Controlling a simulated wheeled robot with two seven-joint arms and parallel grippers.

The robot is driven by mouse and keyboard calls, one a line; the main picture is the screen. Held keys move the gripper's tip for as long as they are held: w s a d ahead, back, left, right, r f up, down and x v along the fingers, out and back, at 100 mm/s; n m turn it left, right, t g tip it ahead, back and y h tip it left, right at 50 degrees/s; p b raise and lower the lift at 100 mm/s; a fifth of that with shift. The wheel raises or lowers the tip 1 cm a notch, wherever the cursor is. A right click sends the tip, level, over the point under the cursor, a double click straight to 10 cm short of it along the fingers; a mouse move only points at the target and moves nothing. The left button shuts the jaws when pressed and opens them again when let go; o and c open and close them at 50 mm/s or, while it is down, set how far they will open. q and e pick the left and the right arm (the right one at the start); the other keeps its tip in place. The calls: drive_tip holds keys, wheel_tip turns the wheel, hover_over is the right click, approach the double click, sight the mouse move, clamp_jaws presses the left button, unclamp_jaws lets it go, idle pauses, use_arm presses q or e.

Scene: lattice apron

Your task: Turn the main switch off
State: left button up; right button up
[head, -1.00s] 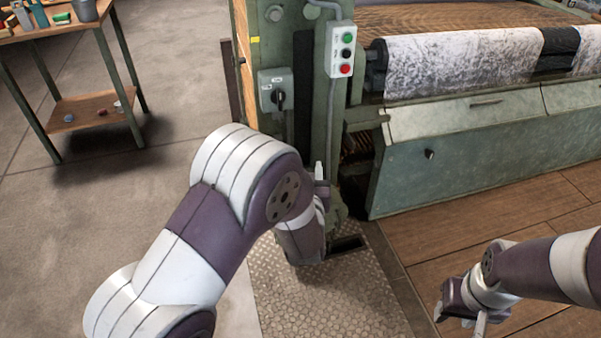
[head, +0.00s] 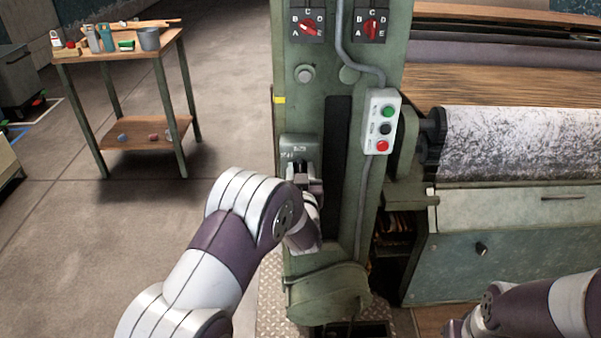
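The main switch looks to be the grey box (head: 299,146) on the front of the green machine post. Its black rotary handle is hidden behind my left gripper in the head view. My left gripper (head: 303,174) is right in front of the lower part of the box, fingers pointing at it. I cannot tell whether the fingers touch or hold the handle, or how far apart they are. My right gripper (head: 456,328) is low at the bottom edge, away from the switch and partly cut off.
A push-button box (head: 381,122) with green, black and red buttons is right of the switch. Two red rotary selectors, left (head: 309,26) and right (head: 371,26), sit above. A cloth roll (head: 520,140) lies right. A wooden table (head: 120,50) stands left; floor between is clear.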

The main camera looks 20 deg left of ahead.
use_arm(q)
drive_tip(key=shift+s, duration=0.1)
clamp_jaws()
drive_tip(key=n+b, duration=0.3)
drive_tip(key=shift+s+a+f, duration=0.1)
drive_tip(key=shift+a+f, duration=0.2)
drive_tip(key=shift+s+a+f+n+b, duration=0.1)
drive_tip(key=shift+a+f+n+b, duration=0.1)
drive_tip(key=shift+n+b, duration=2.45)
drive_tip(key=shift+a+f+n+b, duration=0.15)
drive_tip(key=shift+f+n+b, duration=0.1)
drive_tip(key=shift+n+b, duration=2.4)
drive_tip(key=shift+s+a+f+n+b, duration=0.1)
drive_tip(key=shift+a+f+n+b, duration=0.1)
drive_tip(key=shift+n+b, duration=2.45)
drive_tip(key=shift+m+b, duration=0.35)
drive_tip(key=shift+b, duration=0.15)
